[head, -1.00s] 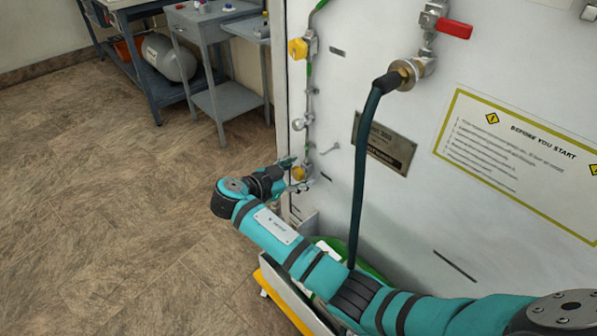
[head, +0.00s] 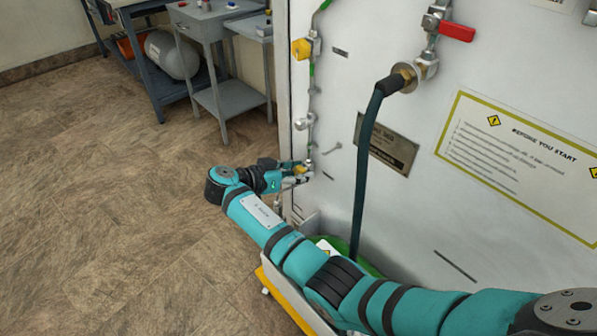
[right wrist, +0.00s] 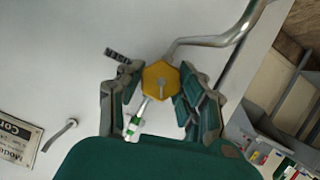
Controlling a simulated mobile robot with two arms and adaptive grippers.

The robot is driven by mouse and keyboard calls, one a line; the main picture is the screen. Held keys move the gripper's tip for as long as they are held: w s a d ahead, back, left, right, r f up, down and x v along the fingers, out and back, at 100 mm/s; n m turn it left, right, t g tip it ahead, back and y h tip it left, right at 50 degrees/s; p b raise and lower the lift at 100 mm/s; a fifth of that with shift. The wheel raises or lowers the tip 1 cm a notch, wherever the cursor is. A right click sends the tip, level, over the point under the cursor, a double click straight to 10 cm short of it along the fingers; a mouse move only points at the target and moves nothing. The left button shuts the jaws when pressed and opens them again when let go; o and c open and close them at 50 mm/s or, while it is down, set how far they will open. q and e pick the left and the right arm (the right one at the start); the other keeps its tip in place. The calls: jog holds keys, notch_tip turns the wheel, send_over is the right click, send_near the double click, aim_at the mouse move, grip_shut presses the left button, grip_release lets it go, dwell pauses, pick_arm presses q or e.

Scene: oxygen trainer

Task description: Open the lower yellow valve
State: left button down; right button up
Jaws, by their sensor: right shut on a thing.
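The lower yellow valve (right wrist: 160,80) is a yellow hexagonal knob on a pipe on the white panel. In the right wrist view it sits between the fingers of my right gripper (right wrist: 161,92), which is shut on it. In the head view the lower valve (head: 300,170) is mostly hidden by my right gripper (head: 291,171), with a little yellow showing. The upper yellow valve (head: 300,48) is higher on the same pipe line. My left gripper is not in view.
A dark hose (head: 364,165) hangs from a brass fitting beside my right arm. A red lever (head: 457,31) is at the upper right. A yellow-edged cart (head: 285,300) stands below my arm. Grey side tables (head: 219,98) are at the back left; floor at left is clear.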

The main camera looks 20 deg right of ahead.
aim_at(298, 168)
jog(key=shift+r, duration=0.1)
jog(key=o, duration=1.2)
jog(key=shift+c, duration=0.2)
notch_tip(298, 168, up, 10)
jog(key=shift+f, duration=0.1)
